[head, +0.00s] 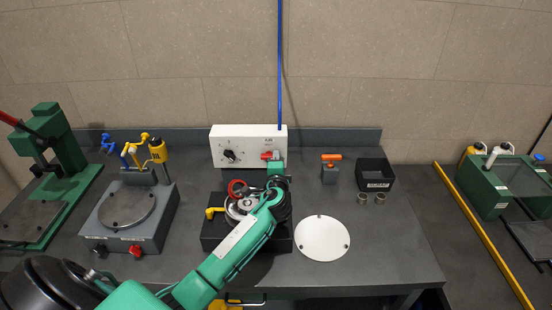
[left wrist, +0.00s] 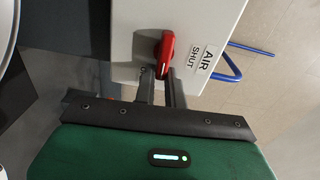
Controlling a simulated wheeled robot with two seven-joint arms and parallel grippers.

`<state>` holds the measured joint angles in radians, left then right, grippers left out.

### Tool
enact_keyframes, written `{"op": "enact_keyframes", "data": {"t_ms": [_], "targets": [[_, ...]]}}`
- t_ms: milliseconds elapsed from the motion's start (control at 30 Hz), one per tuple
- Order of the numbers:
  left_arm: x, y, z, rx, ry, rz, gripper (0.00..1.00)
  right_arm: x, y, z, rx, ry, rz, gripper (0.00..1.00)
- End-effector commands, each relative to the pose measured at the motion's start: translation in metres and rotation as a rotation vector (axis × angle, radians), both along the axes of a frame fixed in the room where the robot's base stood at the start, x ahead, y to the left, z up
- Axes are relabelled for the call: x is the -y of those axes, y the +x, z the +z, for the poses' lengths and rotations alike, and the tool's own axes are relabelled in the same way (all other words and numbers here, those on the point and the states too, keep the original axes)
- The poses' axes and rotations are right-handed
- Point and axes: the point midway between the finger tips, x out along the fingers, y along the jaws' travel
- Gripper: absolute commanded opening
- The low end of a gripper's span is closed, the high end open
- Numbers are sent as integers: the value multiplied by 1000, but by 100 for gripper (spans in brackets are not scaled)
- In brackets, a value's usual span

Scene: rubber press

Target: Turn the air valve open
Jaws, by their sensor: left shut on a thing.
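The air valve's red handle (head: 266,155) is on the front of the white control box (head: 228,134), at its right side. In the left wrist view the red handle (left wrist: 166,50) lies roughly along the lettering of the label (left wrist: 204,60), which reads AIR and SHUT. My left gripper (left wrist: 162,82) is shut on the near end of the handle, one finger on each side. In the head view my left gripper (head: 276,166) is at the box front and hides part of the valve's surroundings. My right gripper is not in view.
A blue pipe (head: 280,60) rises behind the box. A black dial (head: 229,156) is left of the valve. Below my arm is a dark fixture (head: 212,232) with a yellow fitting.

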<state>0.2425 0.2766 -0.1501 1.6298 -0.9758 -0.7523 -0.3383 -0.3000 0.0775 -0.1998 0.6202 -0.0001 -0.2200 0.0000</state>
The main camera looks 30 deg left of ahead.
Motion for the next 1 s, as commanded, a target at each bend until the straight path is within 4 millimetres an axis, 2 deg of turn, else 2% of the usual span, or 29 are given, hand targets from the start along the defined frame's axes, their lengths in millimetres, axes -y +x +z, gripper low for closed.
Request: {"op": "enact_keyframes", "data": {"t_ms": [667,700,767,1000], "targets": [[0,0,-3,-32,48,0,0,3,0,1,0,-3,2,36],[0,0,-3,-32,48,0,20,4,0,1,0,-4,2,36],[0,0,-3,-32,48,0,31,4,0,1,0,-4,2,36],[0,0,-2,-30,46,0,34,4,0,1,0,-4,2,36]]}}
